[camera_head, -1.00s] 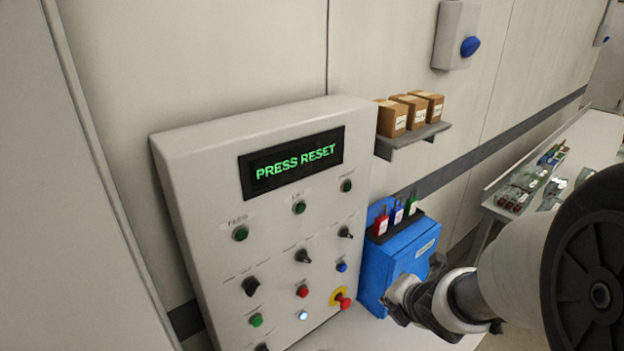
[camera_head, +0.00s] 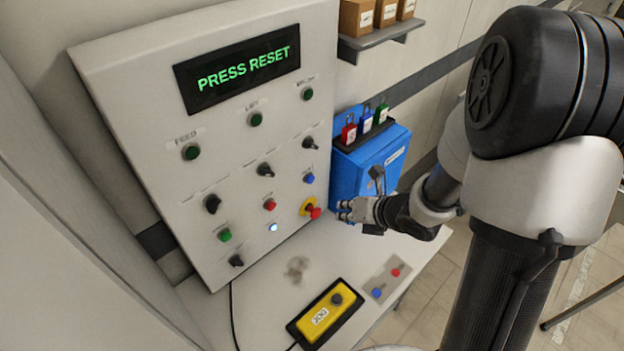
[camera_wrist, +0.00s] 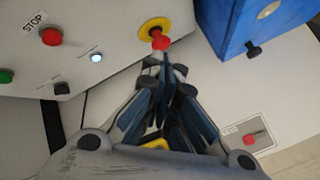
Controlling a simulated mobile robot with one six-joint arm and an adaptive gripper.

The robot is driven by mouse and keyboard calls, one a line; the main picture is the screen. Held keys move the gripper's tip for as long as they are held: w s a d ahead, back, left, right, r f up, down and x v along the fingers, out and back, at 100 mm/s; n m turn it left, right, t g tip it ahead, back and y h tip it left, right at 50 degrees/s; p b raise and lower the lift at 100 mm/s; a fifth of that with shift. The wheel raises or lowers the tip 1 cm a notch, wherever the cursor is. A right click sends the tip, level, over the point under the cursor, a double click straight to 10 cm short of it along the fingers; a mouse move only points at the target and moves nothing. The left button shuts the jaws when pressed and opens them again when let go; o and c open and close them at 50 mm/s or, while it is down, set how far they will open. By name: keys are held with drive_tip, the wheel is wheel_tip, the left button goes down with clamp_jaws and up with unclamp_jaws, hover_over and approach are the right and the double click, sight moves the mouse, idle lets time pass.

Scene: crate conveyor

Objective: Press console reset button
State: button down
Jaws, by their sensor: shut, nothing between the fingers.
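The grey console (camera_head: 150,110) stands against the wall, its screen (camera_head: 240,78) reading "PRESS RESET" in green. A lit bluish-white button (camera_head: 273,227) is in the bottom part of the panel; it also shows glowing in the wrist view (camera_wrist: 96,57). Its label is too small to read, so I cannot confirm it is the reset button. My gripper (camera_head: 343,210) is shut and empty, right of the lit button and close to the red mushroom knob (camera_head: 315,213) on its yellow base. In the wrist view, the fingertips (camera_wrist: 166,62) appear just below that knob; contact cannot be told.
A red button (camera_head: 269,204), green button (camera_head: 224,235) and black switches surround the lit button. A blue box (camera_head: 365,170) with coloured tags stands right of the console. A yellow pendant (camera_head: 322,316) and small plate (camera_head: 387,280) lie on the table below. A shelf (camera_head: 375,42) is above.

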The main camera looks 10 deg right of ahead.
sight(311, 180)
drive_tip(key=w+a, duration=0.4)
drive_tip(key=w, duration=0.2)
drive_tip(key=shift+w+a+p, duration=0.25)
drive_tip(key=shift+w+p, duration=0.1)
drive_tip(key=shift+w, duration=0.05)
drive_tip(key=shift+w+a, duration=0.1)
idle(1.1)
drive_tip(key=shift+w+a, duration=0.15)
drive_tip(key=shift+w, duration=0.15)
drive_tip(key=shift+w+a+b, duration=0.25)
drive_tip(key=shift+w+b, duration=0.05)
drive_tip(key=shift+w, duration=0.05)
idle(0.8)
drive_tip(key=shift+s+d, duration=0.1)
drive_tip(key=shift+s+d+b, duration=0.3)
drive_tip(key=shift+s+d, duration=0.1)
drive_tip(key=shift+s, duration=0.25)
